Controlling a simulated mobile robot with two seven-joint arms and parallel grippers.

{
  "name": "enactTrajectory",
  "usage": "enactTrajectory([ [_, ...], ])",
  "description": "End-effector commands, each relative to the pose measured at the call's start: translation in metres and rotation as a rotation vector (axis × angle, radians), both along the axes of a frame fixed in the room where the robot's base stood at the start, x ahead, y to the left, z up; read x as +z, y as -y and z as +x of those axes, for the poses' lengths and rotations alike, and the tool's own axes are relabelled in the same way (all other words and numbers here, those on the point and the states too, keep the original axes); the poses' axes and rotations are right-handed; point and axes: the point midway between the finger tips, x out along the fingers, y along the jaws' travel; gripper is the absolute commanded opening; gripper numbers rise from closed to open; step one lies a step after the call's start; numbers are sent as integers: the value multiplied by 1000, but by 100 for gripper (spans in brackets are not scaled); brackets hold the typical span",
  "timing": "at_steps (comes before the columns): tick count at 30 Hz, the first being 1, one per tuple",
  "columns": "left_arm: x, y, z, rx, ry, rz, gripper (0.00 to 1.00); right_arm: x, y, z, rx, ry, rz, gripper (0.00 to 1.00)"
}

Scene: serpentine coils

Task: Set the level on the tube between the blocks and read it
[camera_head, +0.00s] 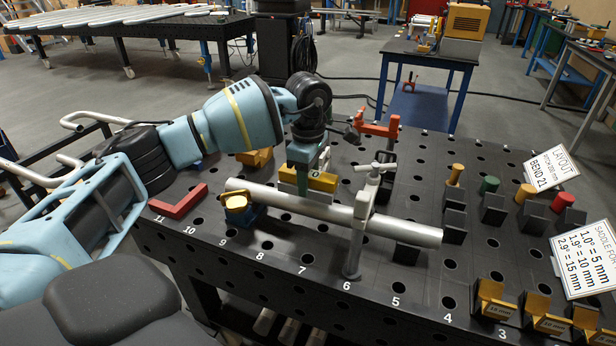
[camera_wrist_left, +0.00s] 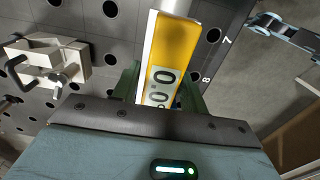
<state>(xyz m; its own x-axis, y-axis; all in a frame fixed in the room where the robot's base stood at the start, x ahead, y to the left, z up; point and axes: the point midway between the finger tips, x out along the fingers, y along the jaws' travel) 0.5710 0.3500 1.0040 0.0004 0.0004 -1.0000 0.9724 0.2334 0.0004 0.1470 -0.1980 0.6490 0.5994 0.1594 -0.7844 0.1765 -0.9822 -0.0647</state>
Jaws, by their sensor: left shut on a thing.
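A silver tube (camera_head: 310,207) lies across the front of the dark perforated table, its left end at a yellow-topped block (camera_head: 237,202) and its right part over a dark block (camera_head: 406,253). An upright clamp (camera_head: 361,215) stands over it between them. My left gripper (camera_head: 307,165) is shut on a yellow level (camera_head: 322,182) at the tube's back upper side; I cannot tell whether they touch. In the left wrist view the level (camera_wrist_left: 176,52) sits between green fingers, its display (camera_wrist_left: 162,88) seems to read 0.0, and the tube (camera_wrist_left: 178,6) shows beyond it. My right gripper is out of view.
A red angle piece (camera_head: 180,203) lies left of the tube. A red clamp (camera_head: 376,127) stands behind. Dark blocks with coloured pegs (camera_head: 489,185) and yellow saddles (camera_head: 494,298) fill the right side, with two sign cards (camera_head: 586,258). Numbers line the table's front edge.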

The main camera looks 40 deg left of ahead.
Motion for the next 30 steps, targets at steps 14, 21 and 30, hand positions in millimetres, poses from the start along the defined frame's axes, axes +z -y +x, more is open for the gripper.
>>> enactTrajectory([
  [14, -14, 0, 0, 0, 1, 0, 17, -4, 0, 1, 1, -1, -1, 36],
  [21, -20, 0, 0, 1, 0, 0, 17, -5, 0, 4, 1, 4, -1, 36],
  [30, -20, 0, 0, 0, 1, 0, 17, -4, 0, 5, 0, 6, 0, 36],
])
